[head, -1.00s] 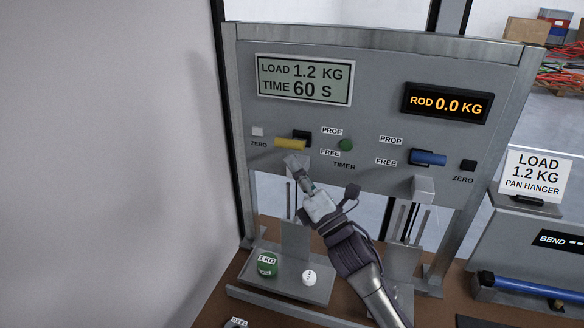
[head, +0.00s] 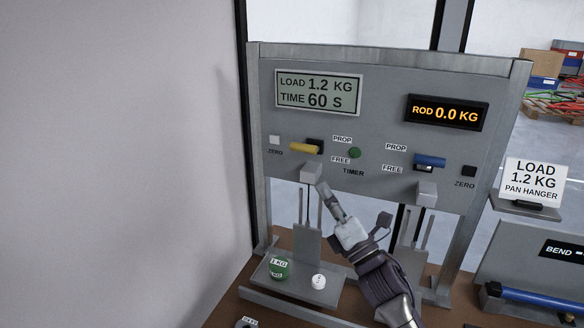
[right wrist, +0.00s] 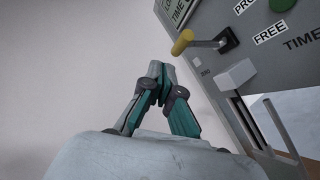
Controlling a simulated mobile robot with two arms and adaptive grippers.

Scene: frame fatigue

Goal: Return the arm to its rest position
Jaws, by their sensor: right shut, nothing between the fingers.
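My right arm (head: 385,280) reaches up from the bottom right in the head view. Its gripper (head: 322,186) is shut and empty, just below and right of the grey block (head: 312,172) under the yellow lever (head: 306,148). In the right wrist view the fingers (right wrist: 156,70) are closed together, apart from the grey block (right wrist: 236,74) and the yellow lever (right wrist: 182,42) to the right. My left gripper is not in view.
The grey test panel (head: 385,110) stands ahead. A tray (head: 325,295) below holds a green 1 KG weight (head: 280,268) and a small white weight (head: 318,282). A blue lever (head: 430,160) and a load sign (head: 533,178) are to the right. A bare wall (head: 120,160) is left.

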